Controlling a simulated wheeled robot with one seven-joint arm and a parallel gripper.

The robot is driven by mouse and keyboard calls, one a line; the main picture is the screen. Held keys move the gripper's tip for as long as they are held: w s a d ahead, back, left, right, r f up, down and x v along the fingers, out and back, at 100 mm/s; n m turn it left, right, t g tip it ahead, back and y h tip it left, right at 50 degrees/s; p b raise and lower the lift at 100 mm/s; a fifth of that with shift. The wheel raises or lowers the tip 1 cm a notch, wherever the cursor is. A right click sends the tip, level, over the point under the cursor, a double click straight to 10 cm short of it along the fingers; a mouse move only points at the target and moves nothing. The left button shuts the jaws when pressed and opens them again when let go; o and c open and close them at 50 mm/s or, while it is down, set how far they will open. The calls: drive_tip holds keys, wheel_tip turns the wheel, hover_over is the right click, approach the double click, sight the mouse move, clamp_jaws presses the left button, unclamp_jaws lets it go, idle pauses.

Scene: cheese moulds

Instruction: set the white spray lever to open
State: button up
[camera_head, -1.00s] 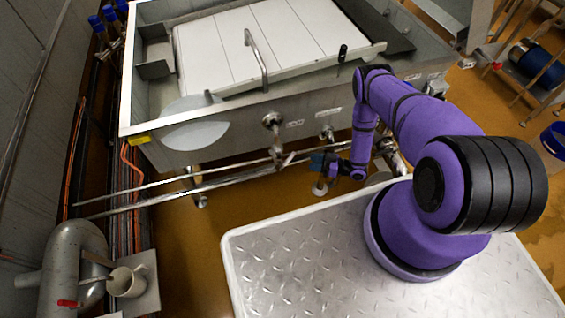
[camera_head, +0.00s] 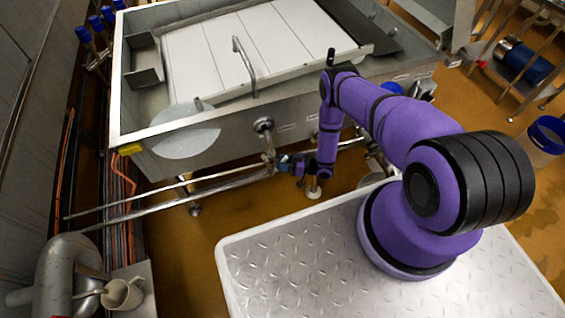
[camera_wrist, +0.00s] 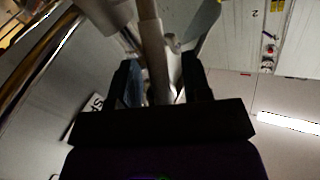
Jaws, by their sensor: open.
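My gripper (camera_head: 284,163) is low in front of the steel vat, beside the pipe under the left valve fitting. In the wrist view my gripper (camera_wrist: 160,82) is open, with its two dark fingers on either side of a pipe and a pale, lever-like piece (camera_wrist: 174,72). That piece looks like the white spray lever, but it is dark and partly hidden by the fingers. I cannot tell whether the fingers touch it. In the head view the lever is too small and too close to my gripper to make out, so its setting is unclear.
The steel vat (camera_head: 225,150) with white panels stands behind my gripper. Long horizontal pipes (camera_head: 150,202) run below its front. A round valve fitting (camera_head: 263,125) sits on the vat's front. A blue-rimmed bucket (camera_head: 545,140) is at far right. Open floor lies in front of the vat.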

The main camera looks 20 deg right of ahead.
sight(274, 172)
clamp_jaws()
drive_tip(key=shift+a, duration=0.1)
drive_tip(key=shift+a+r+n+g+h, duration=0.2)
drive_tip(key=shift+a+n+h, duration=0.15)
drive_tip(key=shift+h, duration=0.15)
drive_tip(key=shift+a+r+n+g+h, duration=0.15)
drive_tip(key=shift+a+n+g+h, duration=0.15)
drive_tip(key=shift+h, duration=0.2)
drive_tip(key=shift+a+r+n+g+h, duration=0.1)
drive_tip(key=shift+a+n+g+h, duration=0.4)
drive_tip(key=shift+a+h, duration=0.8)
drive_tip(key=shift+d, duration=0.2)
unclamp_jaws()
